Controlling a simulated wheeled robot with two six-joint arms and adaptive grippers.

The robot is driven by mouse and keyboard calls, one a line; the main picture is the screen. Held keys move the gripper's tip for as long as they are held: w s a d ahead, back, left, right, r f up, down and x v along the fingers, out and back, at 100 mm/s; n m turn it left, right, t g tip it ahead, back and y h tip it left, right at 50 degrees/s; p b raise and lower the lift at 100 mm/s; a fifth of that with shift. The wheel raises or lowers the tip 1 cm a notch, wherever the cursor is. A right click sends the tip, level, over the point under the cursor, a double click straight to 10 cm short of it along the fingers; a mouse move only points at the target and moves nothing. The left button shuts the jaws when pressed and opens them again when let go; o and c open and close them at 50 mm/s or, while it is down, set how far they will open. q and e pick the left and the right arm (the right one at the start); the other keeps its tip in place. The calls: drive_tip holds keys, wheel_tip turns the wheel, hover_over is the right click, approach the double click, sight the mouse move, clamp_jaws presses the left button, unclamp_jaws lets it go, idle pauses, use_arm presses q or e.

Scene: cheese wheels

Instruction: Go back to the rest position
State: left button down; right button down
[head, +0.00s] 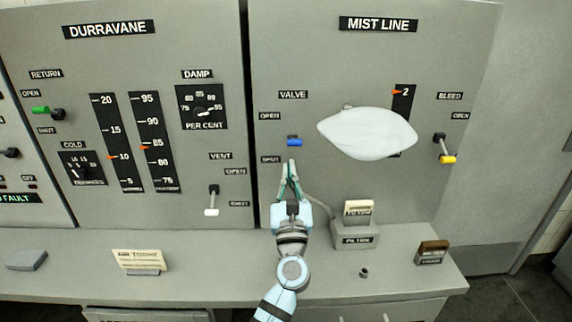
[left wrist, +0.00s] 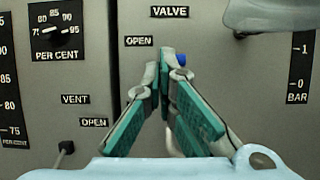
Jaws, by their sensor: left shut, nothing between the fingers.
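My left gripper (head: 290,168) is in front of the MIST LINE panel (head: 300,60), its fingers together and pointing up, with nothing between them. Its tips are just below the blue-tipped valve lever (head: 295,141), which sits between the OPEN and SHUT labels. In the left wrist view the shut fingers (left wrist: 161,66) partly cover the valve lever, and its blue tip (left wrist: 181,59) shows beside them. I cannot tell whether they touch it. My right gripper is in neither view.
A smooth white rounded shape (head: 367,133) hides part of the MIST LINE gauge. The bleed lever (head: 446,158) has a yellow tip. The grey counter (head: 215,275) holds a card stand (head: 140,261), a box with a card (head: 355,236) and a brown block (head: 432,252).

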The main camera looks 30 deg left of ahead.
use_arm(q)
drive_tip(key=shift+w+f, duration=0.2)
drive_tip(key=shift+w, duration=0.05)
